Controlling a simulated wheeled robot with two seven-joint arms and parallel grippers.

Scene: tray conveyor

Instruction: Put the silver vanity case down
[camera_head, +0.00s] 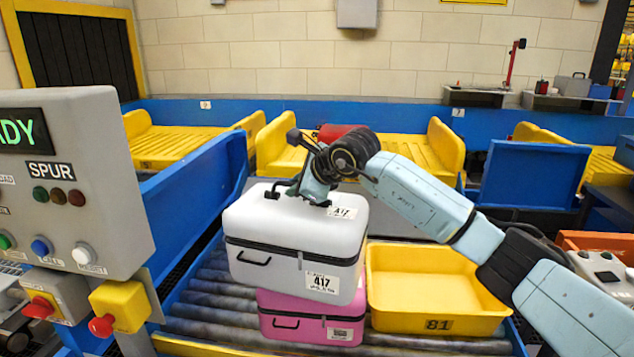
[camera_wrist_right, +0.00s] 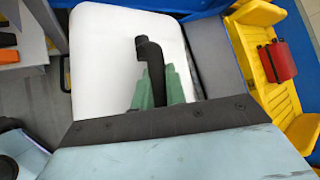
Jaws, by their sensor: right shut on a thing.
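The silver vanity case (camera_head: 275,232) is upright, with a dark seam and a 417 label on its front. My right gripper (camera_head: 312,200) is at its lid, and the wrist view shows the green fingers (camera_wrist_right: 160,90) shut on the case's black top handle (camera_wrist_right: 150,60). The case's pale lid (camera_wrist_right: 110,45) fills the middle of that view. A pink case (camera_head: 300,328) is directly below the silver one on the rollers; its top is mostly hidden, and I cannot tell whether the two touch. My left gripper is not in view.
A yellow tray (camera_head: 375,318) marked 81 sits on the roller conveyor (camera_head: 205,305), right of the pink case, and looks empty. The grey SPUR control panel (camera_head: 75,185) stands at left. Yellow chutes (camera_head: 180,142) line the back; a red case (camera_wrist_right: 280,62) lies in one.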

